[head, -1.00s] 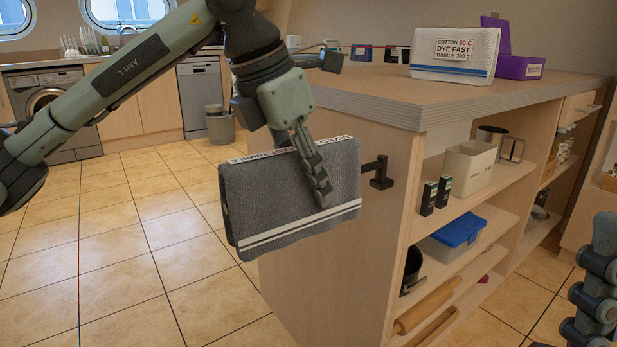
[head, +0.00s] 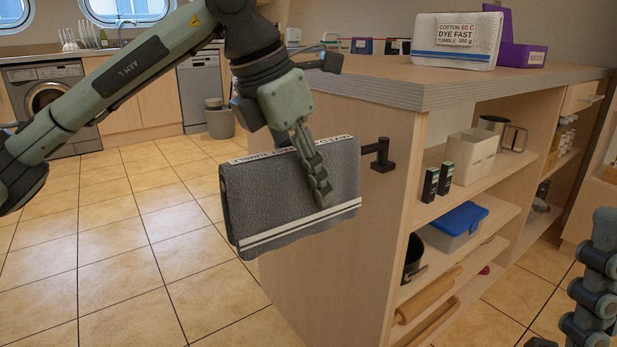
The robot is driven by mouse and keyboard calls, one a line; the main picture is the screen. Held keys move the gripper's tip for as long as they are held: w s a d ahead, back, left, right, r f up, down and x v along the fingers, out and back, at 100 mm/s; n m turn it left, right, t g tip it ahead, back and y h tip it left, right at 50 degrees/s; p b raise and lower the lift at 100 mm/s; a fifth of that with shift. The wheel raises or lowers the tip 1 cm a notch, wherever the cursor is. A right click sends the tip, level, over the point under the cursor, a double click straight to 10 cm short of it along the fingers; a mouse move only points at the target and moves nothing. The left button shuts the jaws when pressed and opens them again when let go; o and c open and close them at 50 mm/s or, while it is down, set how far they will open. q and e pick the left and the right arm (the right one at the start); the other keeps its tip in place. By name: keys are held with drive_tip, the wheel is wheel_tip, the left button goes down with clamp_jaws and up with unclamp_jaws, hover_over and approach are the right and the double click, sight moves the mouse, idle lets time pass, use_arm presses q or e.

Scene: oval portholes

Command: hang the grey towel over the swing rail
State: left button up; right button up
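The grey towel (head: 270,205) is folded and hangs from my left gripper (head: 322,192), with two white stripes near its lower edge and a printed label along its top. My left gripper is shut on the towel, its near finger lying down the front face; the other finger is hidden behind the cloth. The dark swing rail (head: 380,156) sticks out from the end panel of the wooden island. Only its bracket end shows to the right of the towel; the rest is hidden behind the towel. My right gripper (head: 592,290) is partly in view at the lower right edge.
The island counter (head: 400,85) carries a folded white towel (head: 455,42) and a purple box (head: 520,50). Its shelves hold a beige bin (head: 470,155), black boxes (head: 437,182) and a blue-lidded container (head: 455,225). Tiled floor (head: 130,220) is clear at left.

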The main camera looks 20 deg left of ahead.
use_arm(q)
drive_tip(key=o, duration=0.5)
drive_tip(key=shift+r, duration=0.1)
